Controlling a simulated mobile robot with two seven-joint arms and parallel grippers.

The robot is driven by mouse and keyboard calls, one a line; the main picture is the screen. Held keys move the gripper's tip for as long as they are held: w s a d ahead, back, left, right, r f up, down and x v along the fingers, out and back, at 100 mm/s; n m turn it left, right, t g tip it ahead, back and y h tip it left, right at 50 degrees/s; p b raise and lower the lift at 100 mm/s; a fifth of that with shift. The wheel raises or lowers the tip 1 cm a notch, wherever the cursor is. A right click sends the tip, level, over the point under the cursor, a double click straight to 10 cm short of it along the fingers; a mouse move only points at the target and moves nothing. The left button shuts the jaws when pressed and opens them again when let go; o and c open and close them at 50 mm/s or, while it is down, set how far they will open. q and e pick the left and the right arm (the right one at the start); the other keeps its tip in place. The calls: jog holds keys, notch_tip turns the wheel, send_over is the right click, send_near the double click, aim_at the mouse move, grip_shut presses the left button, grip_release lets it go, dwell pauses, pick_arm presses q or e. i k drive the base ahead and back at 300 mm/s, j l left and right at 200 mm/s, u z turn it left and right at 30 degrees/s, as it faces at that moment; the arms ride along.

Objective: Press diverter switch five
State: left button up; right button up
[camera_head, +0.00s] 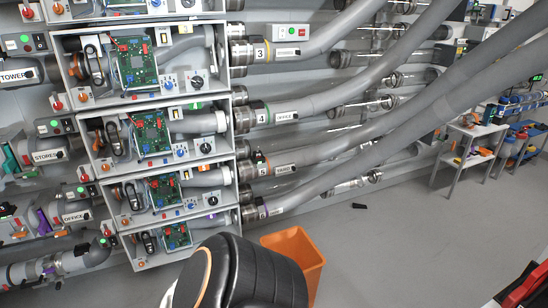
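The diverter box for line five (233,176) is the third open-fronted grey box down in the head view, level with the tube label marked 5 (262,168). Inside it are a green circuit board (165,189), a blue knob (190,204) and a black knob (212,200). An orange knob (125,221) shows at its lower left. I cannot tell which control is the diverter switch. Neither of my grippers is in view.
Similar boxes stand above and below, beside the labels 3 (258,54), 4 (262,118) and 6 (262,211). Thick grey tubes (420,130) run to the upper right. An orange bin (296,250) stands on the floor. Benches (470,140) are at the right. The floor (420,255) there is mostly clear.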

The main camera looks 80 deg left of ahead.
aim_at(91, 191)
jog(key=k+j+u, duration=0.1)
jog(key=u, duration=3.85)
jog(key=i+l+u, duration=0.15)
jog(key=i, duration=0.4)
jog(key=i+l+u, duration=0.15)
jog(key=i, duration=0.4)
jog(key=i+l+u, duration=0.15)
jog(key=i+l, duration=0.15)
jog(key=i, duration=0.2)
jog(key=i+l+u, duration=0.15)
jog(key=i+l, duration=0.15)
jog(key=i, duration=0.2)
